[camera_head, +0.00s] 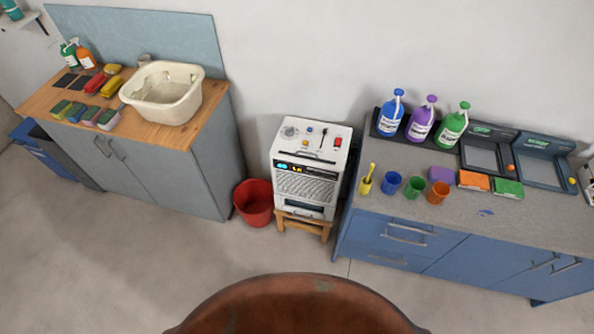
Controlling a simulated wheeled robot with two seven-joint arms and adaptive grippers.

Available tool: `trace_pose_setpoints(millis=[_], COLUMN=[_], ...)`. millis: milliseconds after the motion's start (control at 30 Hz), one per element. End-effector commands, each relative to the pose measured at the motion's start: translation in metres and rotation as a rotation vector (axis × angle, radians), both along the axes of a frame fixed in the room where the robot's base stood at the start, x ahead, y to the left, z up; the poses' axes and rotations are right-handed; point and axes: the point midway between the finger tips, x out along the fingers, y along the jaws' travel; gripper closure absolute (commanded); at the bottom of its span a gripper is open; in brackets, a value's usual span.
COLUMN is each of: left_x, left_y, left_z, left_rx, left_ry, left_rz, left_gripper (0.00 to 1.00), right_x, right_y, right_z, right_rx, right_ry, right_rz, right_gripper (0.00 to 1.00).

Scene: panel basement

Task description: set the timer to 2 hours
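A white boxy machine (307,168) stands on a small wooden stand (304,224) against the wall, between two counters. Its top carries a round dial (289,131), a small blue part, an orange part, a dark lever-like part and a red switch (338,142). A dark display strip (300,170) on the upper front shows lit blue and yellow marks, too small to read. Below it are a vent grille and a dark slot. I cannot tell which control is the timer. Neither of my grippers is in view.
A red bucket (254,203) stands on the floor left of the machine. A blue cabinet (440,235) with bottles, cups and trays stands right. A wood-topped counter (150,131) with a basin (160,93) stands left. A brown curved rim fills the bottom centre; the floor between is clear.

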Motion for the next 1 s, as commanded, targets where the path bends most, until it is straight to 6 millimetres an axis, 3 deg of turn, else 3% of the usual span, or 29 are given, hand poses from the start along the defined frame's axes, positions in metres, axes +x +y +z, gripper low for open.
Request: trace_pose_setpoints(millis=[300, 1000], left_x=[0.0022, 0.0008], left_y=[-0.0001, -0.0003], left_z=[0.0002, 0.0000], left_rx=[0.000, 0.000], left_ry=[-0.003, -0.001], left_rz=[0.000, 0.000], left_gripper=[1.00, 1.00], right_x=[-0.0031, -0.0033], right_y=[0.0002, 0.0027], right_z=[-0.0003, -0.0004], right_rx=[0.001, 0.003], right_ry=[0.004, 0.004], right_rz=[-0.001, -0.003], right_gripper=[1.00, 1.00])
